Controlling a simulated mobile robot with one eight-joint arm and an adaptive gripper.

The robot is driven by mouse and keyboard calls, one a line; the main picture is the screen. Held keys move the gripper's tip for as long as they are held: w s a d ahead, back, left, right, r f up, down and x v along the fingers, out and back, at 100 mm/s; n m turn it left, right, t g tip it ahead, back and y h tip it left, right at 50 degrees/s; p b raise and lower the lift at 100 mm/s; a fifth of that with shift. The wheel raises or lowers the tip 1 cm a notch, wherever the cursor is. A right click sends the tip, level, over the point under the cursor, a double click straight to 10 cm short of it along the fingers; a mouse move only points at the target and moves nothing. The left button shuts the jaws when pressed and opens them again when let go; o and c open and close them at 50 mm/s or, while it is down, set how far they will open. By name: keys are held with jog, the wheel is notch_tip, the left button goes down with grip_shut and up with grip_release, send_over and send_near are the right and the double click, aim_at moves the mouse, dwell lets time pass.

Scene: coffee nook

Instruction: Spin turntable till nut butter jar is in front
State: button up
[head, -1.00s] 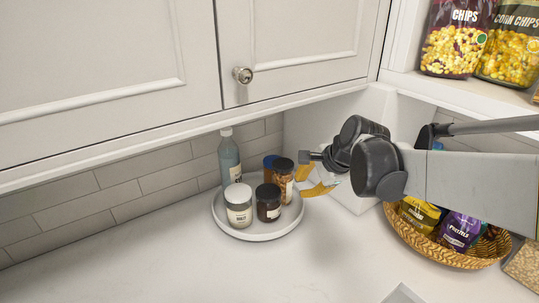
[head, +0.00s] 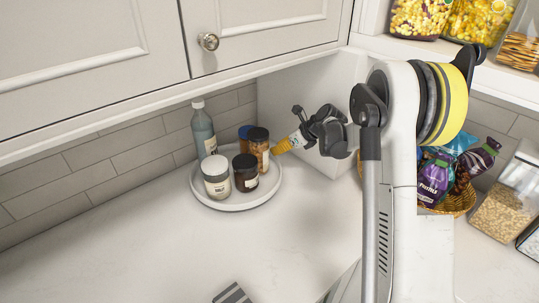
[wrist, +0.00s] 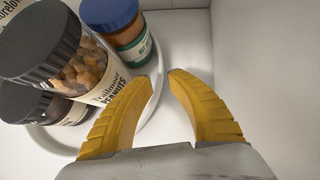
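The white round turntable (head: 262,196) stands on the counter in the corner; its rim also shows in the wrist view (wrist: 40,138). A jar with a blue lid and brown contents, apparently the nut butter (wrist: 128,36), sits at its back right. In the head view only its blue lid (head: 244,131) shows clearly, behind the peanut jar (head: 259,150). My gripper (wrist: 162,76) is open and empty, at the turntable's right edge. Its left finger overlaps the rim in the wrist view; I cannot tell whether it touches. In the head view its yellow fingertips (head: 281,147) are beside the peanut jar.
A white-lidded jar (head: 216,180), a dark-lidded jar (head: 245,174) and a tall bottle (head: 203,131) share the turntable. A white wall stands close right of my gripper. A snack basket (head: 457,204) and clear containers (head: 505,198) are farther right.

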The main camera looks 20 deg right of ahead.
jog(key=b+x, duration=0.1)
jog(key=x, duration=0.4)
jog(key=shift+w+a+f, duration=0.15)
jog(key=shift+w, duration=0.05)
grip_shut()
